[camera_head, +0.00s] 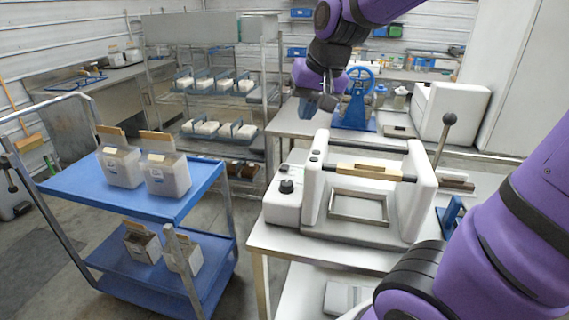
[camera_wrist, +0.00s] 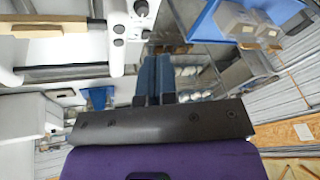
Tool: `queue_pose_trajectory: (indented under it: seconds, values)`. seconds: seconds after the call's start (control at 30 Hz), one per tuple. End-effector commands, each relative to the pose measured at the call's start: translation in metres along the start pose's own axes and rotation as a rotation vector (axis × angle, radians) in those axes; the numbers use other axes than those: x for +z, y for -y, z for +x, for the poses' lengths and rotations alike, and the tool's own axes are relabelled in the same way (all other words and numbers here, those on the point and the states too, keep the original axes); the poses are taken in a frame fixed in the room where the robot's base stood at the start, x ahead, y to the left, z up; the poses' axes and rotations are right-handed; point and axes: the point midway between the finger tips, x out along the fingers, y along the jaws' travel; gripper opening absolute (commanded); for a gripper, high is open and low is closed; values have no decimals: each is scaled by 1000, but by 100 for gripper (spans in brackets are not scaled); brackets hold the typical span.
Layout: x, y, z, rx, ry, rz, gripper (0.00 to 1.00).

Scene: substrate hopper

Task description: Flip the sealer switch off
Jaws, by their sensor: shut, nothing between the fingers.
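The white sealer (camera_head: 355,230) stands on a metal table, with a control box (camera_head: 282,208) at its left end. A black knob (camera_head: 287,186) and smaller dark controls sit on the box top. Two dark round parts (camera_head: 315,155) sit on the sealer's left upright. I cannot tell which part is the switch or its position. My gripper (camera_head: 333,120) is in the air above and behind the sealer's left end. Its blue fingers (camera_wrist: 154,62) are together and empty, apart from the controls.
The sealer has a lever with a dark ball (camera_head: 449,119) at its right. A blue cart (camera_head: 70,188) with several bags stands at the left. Behind are a blue wheel press (camera_head: 356,100) and shelves (camera_head: 160,98). Open floor lies between cart and table.

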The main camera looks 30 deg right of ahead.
Motion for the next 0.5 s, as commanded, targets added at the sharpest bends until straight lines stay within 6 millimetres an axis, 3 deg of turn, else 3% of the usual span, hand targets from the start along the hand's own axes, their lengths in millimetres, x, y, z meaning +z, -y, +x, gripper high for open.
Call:
queue_pose_trajectory:
  seconds: [0.5]
  values:
    - [-83, -10, 92, 108, 16, 221, 0]
